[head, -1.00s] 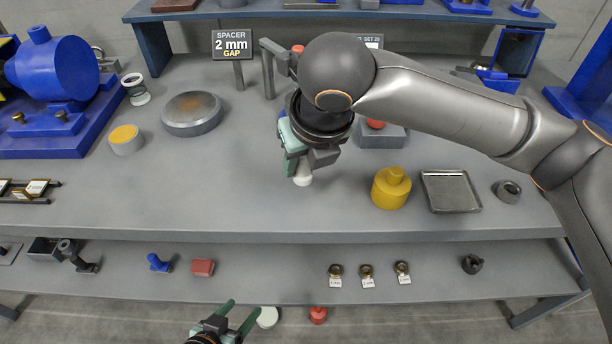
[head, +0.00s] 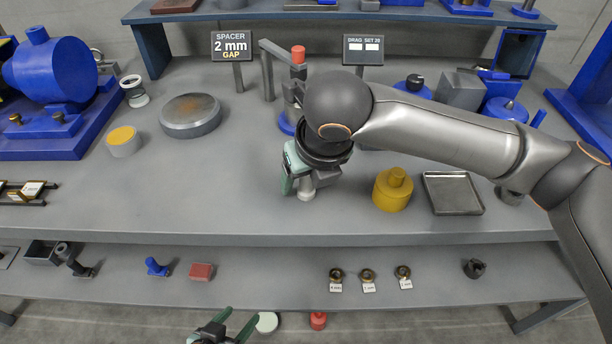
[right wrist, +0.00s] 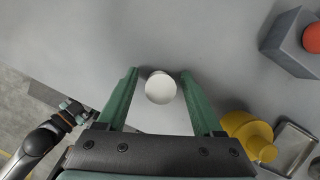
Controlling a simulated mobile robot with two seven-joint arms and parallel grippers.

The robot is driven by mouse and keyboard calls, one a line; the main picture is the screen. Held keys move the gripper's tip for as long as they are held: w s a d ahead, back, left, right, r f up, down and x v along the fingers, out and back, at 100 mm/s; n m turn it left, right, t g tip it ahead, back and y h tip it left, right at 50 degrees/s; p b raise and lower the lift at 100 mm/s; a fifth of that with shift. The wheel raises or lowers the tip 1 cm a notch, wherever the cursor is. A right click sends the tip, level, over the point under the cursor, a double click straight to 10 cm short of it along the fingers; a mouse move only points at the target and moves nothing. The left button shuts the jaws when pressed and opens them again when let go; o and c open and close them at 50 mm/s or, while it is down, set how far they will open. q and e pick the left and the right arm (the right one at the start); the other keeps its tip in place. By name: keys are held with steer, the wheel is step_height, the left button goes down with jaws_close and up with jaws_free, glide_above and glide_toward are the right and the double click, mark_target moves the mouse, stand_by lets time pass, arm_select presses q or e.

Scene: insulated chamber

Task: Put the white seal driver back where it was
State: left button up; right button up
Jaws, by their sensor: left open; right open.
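The white seal driver, seen as a short white cylinder (head: 306,194), is on the grey bench near its front edge, partly hidden under my right gripper. In the right wrist view its round white top (right wrist: 160,87) lies between the two green fingers, with a gap on each side. My right gripper (right wrist: 159,76) is open around it; it also shows in the head view (head: 301,184). My left gripper (head: 233,325) is open and empty at the bottom of the head view, low in front of the bench.
A yellow knobbed cylinder (head: 391,191) and a metal tray (head: 452,194) stand to the right. A round steel plate (head: 190,116) and a yellow-topped cylinder (head: 123,142) are left. A red-topped post (head: 298,75) stands behind. The bench left of my right gripper is clear.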

steer(key=shift+r, duration=0.35)
steer(key=p+v, duration=0.2)
steer(key=v, duration=0.9)
steer(key=shift+s+d+r+p, duration=0.15)
steer(key=shift+s+r+p, duration=0.1)
steer(key=shift+s+p, duration=0.05)
